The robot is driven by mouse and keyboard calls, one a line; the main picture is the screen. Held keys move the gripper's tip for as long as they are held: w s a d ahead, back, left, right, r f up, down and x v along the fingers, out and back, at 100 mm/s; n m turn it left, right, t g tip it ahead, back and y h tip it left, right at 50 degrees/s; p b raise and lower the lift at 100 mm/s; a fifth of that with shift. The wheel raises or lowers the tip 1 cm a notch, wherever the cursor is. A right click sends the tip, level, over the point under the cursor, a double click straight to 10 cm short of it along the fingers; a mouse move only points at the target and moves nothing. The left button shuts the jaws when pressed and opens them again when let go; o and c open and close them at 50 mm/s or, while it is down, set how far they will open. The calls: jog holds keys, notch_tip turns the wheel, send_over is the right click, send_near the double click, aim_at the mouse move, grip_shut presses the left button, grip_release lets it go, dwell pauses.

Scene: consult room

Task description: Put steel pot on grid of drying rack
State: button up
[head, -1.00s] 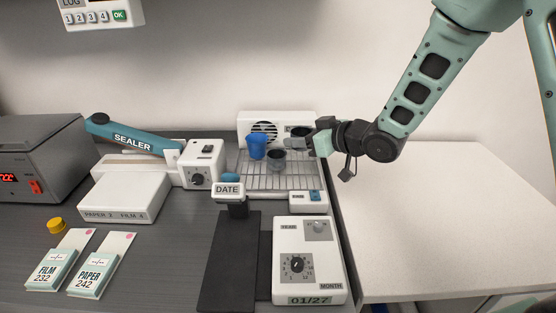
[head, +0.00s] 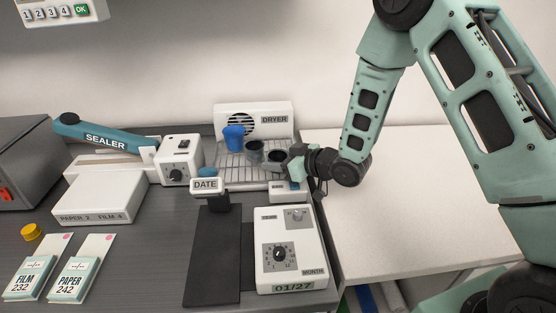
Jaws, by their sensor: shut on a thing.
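The steel pot (head: 276,155), small and dark with a wide mouth, is held in my gripper (head: 289,160) at the right side of the drying rack. My gripper is shut on its right side. The wire grid (head: 230,171) of the drying rack lies in front of a white back panel marked DRYER (head: 273,119). The pot appears over or on the grid's right part; I cannot tell whether its base touches the wires, as the gripper and the white box in front partly hide it.
A blue cup (head: 234,139) and a dark grey cup (head: 254,151) stand on the grid, the grey one close left of the pot. A date stamper (head: 206,185) and a white box with dials (head: 290,250) are in front. The white table (head: 410,190) at right is clear.

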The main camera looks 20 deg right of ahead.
jog(key=shift+f, duration=0.2)
jog(key=o, duration=1)
jog(key=shift+r, duration=0.2)
